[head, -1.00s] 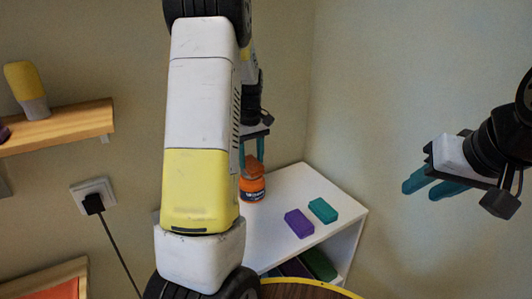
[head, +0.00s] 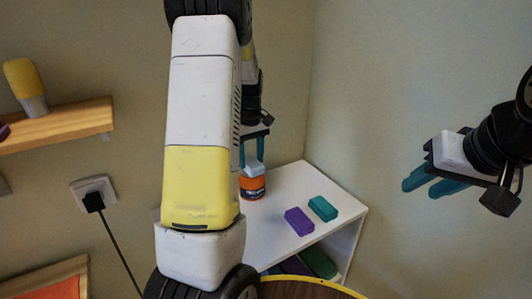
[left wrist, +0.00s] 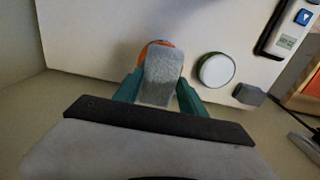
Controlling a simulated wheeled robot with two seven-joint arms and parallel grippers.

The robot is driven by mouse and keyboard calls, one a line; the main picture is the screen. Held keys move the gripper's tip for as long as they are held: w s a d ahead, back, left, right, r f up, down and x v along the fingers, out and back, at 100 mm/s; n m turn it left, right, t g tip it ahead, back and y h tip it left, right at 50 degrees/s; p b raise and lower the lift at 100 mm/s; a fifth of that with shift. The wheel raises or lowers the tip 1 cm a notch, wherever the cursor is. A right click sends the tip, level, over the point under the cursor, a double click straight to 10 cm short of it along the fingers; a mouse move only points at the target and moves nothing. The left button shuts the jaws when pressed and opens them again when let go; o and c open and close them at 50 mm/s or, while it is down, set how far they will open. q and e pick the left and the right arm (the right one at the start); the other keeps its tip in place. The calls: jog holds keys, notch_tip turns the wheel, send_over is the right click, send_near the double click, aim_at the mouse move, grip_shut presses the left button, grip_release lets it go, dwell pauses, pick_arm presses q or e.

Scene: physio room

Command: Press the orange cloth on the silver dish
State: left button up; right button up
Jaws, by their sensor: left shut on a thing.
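My left gripper (head: 252,152) is shut on a pale grey block (head: 253,169), which also shows grey between the fingers in the left wrist view (left wrist: 162,78). The block is right above or on an orange jar with a dark band (head: 252,187); contact cannot be told. Part of an orange round thing (left wrist: 152,47) shows behind the block in the wrist view. A round, whitish dish-like thing with a dark green rim (left wrist: 216,70) is to its right. I see no orange cloth now. My right gripper (head: 432,184) is empty with its fingers apart, off to the right.
The white shelf top (head: 285,195) carries a purple block (head: 299,222) and a teal block (head: 323,208). In the wrist view a small grey block (left wrist: 249,94) and a device with a screen (left wrist: 288,32) are at the right. A wall socket (head: 94,197) is at the left.

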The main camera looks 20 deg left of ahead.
aim_at(251, 161)
pick_arm(q)
jog(key=shift+r, duration=3.55)
